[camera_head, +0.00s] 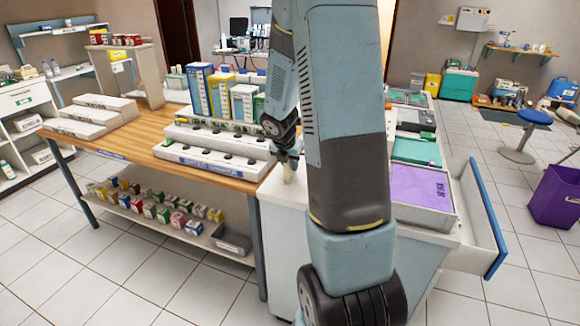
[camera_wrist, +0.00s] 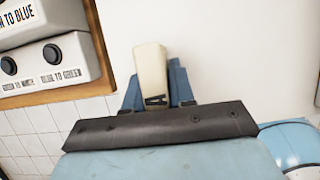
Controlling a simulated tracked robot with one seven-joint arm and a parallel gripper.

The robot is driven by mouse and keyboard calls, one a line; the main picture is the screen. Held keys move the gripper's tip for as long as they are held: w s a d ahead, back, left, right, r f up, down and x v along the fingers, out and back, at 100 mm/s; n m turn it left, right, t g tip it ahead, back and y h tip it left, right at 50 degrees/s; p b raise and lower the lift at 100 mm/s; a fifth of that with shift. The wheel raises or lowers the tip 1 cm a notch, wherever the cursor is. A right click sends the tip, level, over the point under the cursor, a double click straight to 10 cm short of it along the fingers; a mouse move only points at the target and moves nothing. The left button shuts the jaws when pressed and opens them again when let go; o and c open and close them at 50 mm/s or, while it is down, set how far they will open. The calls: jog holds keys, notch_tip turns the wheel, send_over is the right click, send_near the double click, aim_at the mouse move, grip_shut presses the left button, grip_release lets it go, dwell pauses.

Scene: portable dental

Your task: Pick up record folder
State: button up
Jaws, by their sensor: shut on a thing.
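My gripper (camera_wrist: 155,90) is shut on a narrow cream object (camera_wrist: 151,70), which stands up between the blue fingers in the wrist view. Its near end has a small dark opening. I cannot tell whether it is the record folder. In the head view my gripper (camera_head: 288,160) is low over the white cabinet top, partly hidden by my arm. Upright folder-like items stand at the counter's back: blue (camera_head: 199,90), yellow (camera_head: 221,96) and pale (camera_head: 243,103). A flat purple item (camera_head: 420,187) lies in a tray on the right. I cannot tell which one is the record folder.
A white labelled rack with dark knobs (camera_head: 212,163) sits left of my gripper on the wooden counter (camera_head: 150,130). An open drawer (camera_head: 476,220) juts out at the right. A purple bin (camera_head: 555,196) and blue stool (camera_head: 535,117) stand farther right. The left floor is clear.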

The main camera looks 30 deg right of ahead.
grip_shut()
jog(key=shift+r, duration=0.3)
jog(key=r, duration=0.3)
jog(key=shift+s+r, duration=0.15)
jog(key=shift+s, duration=0.1)
jog(key=s+a+r, duration=0.5)
jog(key=s+r, duration=0.4)
jog(key=s, duration=0.3)
jog(key=shift+s, duration=0.25)
jog(key=shift+a, duration=0.15)
